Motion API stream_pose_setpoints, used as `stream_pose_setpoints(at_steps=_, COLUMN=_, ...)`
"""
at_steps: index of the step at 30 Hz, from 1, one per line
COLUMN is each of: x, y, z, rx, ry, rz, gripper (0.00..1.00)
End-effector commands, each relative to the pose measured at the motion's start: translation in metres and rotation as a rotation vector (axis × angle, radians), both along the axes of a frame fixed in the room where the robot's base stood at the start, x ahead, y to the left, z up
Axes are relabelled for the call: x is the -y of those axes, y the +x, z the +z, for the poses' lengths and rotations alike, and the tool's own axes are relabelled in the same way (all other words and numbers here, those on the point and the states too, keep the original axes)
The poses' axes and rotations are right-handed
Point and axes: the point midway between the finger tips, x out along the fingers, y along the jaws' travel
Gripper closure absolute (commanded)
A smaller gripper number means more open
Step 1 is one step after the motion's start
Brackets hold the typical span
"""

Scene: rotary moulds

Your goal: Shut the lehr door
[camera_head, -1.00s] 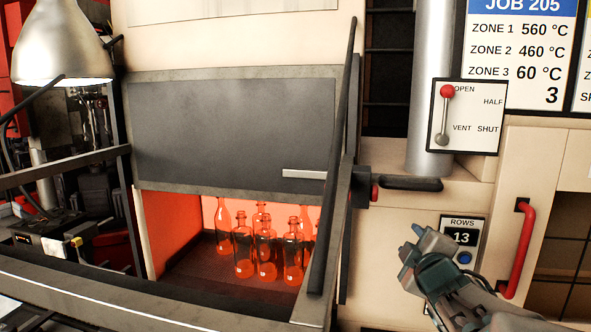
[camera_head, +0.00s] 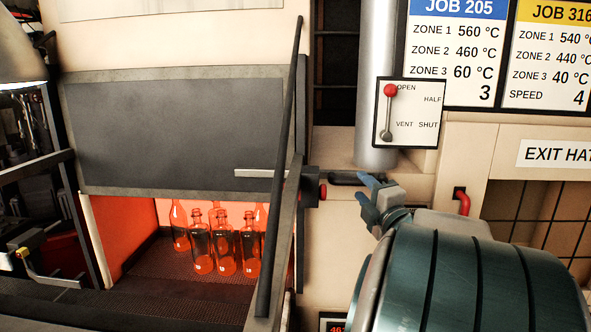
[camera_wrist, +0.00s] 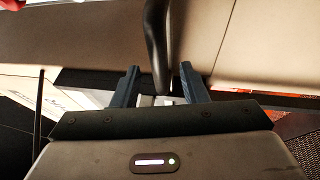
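The lehr door (camera_head: 165,130) is a dark grey panel with a pale bar near its lower right. It is raised, leaving a gap below where several glowing bottles (camera_head: 224,245) stand in the lehr. A dark lever handle (camera_head: 345,178) sticks out just right of the door frame. My gripper (camera_head: 366,192) is at the handle's right end and hides part of it. In the wrist view the two fingers are apart, with a dark bar (camera_wrist: 155,40), apparently this handle, reaching into the space between them. I cannot see contact.
A long dark bar (camera_head: 281,160) slants up beside the door frame. A panel (camera_head: 410,112) marked OPEN, HALF, VENT and SHUT has its red knob at OPEN. A pale pipe (camera_head: 377,80) rises behind it. A red handle (camera_head: 462,201) is right of my gripper.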

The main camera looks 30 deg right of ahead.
Motion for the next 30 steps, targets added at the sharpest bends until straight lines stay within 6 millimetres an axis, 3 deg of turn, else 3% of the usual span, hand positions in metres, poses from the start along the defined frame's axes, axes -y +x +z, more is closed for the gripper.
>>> stream_pose_setpoints(at_steps=3, x=0.003, y=0.022, z=0.006, rx=-0.001, ry=0.002, rz=0.001, gripper=0.60)
stream_pose_setpoints(at_steps=9, x=0.007, y=0.045, z=0.009, rx=-0.001, ry=0.001, rz=0.001, gripper=0.60)
stream_pose_setpoints(at_steps=21, x=0.008, y=0.053, z=0.009, rx=0.000, ry=0.001, rz=0.000, gripper=0.60)
stream_pose_setpoints(at_steps=22, x=0.008, y=0.053, z=0.009, rx=0.000, ry=0.001, rz=0.000, gripper=0.63)
stream_pose_setpoints(at_steps=26, x=0.008, y=0.052, z=0.010, rx=0.002, ry=0.000, rz=0.000, gripper=0.99)
stream_pose_setpoints(at_steps=30, x=0.008, y=0.052, z=0.011, rx=0.006, ry=-0.002, rz=0.000, gripper=1.00)
